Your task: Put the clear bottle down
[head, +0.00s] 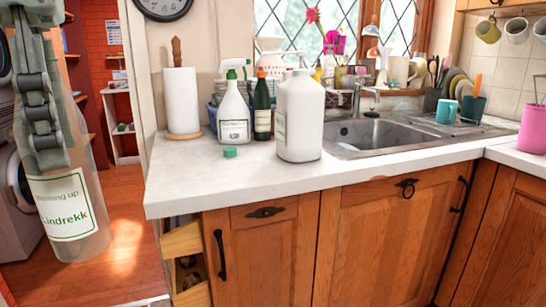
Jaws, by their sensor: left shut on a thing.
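My left gripper (40,115) comes in at the upper left of the head view. It is shut on the clear bottle (92,232), a see-through bottle with a white label in green print. The bottle hangs slightly tilted to the left of the counter, over the reddish floor, apart from the counter. Its upper part is hidden behind the gripper. The white countertop (185,183) stands to its right. My right gripper is not in view.
A white jug (300,118), a spray bottle (234,112), a dark green bottle (262,108), a green cap (230,153) and a paper towel roll (182,100) stand on the counter. The sink (372,133) is behind right. The counter's front left is clear. A drawer (183,240) below is open.

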